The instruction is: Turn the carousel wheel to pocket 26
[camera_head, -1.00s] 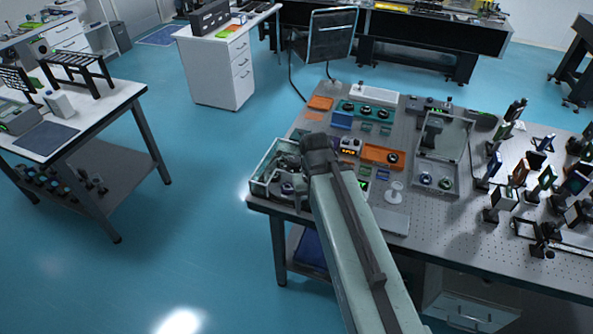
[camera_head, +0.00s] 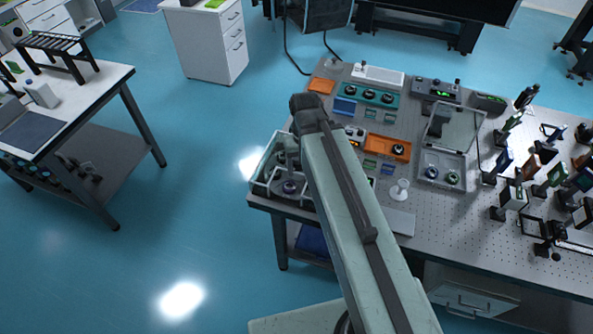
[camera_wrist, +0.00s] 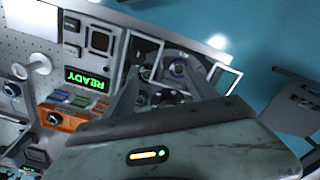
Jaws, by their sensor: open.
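The carousel appears to be the unit inside a clear-walled enclosure (camera_head: 262,178) at the near left corner of the optical table (camera_head: 450,215). In the head view my arm hides part of the enclosure. A green display (camera_wrist: 87,78) beside it reads READY, upside down in the wrist view.
An orange module (camera_head: 388,147), a teal panel with knobs (camera_head: 368,96) and a white spool-like stand (camera_head: 399,190) are on the table near my arm. Several optic mounts (camera_head: 515,195) crowd the right side. Open floor (camera_head: 190,220) lies left of the table.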

